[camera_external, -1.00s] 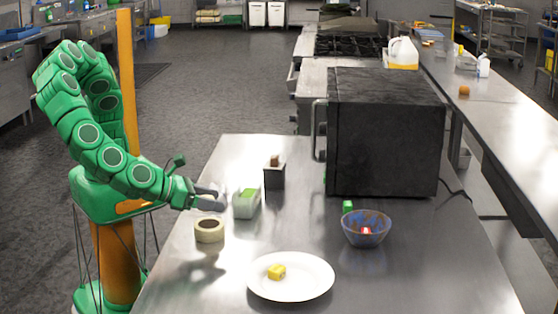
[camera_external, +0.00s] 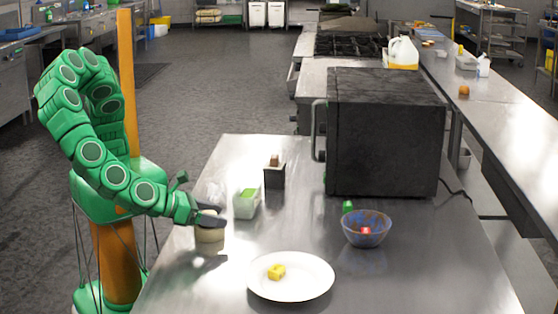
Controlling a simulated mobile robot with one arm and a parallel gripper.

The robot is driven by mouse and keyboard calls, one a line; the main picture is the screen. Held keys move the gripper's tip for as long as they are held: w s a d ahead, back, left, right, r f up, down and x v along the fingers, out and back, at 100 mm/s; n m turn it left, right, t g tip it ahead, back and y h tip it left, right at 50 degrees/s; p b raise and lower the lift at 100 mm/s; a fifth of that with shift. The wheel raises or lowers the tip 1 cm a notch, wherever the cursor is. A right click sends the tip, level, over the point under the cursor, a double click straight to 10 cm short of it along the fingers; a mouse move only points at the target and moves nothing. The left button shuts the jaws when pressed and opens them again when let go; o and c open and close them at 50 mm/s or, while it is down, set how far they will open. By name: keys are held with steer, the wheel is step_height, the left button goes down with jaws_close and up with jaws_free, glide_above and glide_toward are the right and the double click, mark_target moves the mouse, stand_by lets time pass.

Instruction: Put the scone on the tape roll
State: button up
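The tape roll (camera_external: 210,236) is a pale beige ring lying on the steel table, left of the plate. My gripper (camera_external: 212,213) is directly over the tape roll, and its dark fingers cover the roll's top and hole. Only the roll's front wall shows clearly below the fingers. I cannot make out the scone; anything between the fingers or on the roll is hidden or too small to tell. I cannot tell whether the fingers touch the roll or are closed on something.
A white plate (camera_external: 256,286) with a yellow block (camera_external: 276,272) stands at the front. A pale container (camera_external: 246,206) and a dark box (camera_external: 274,178) are behind my gripper. A blue bowl (camera_external: 366,234), a green block (camera_external: 347,206) and a black oven (camera_external: 385,135) are on the right.

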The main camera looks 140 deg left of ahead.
steer(key=o, duration=0.3)
steer(key=shift+o, duration=0.2)
steer(key=shift+r, duration=0.1)
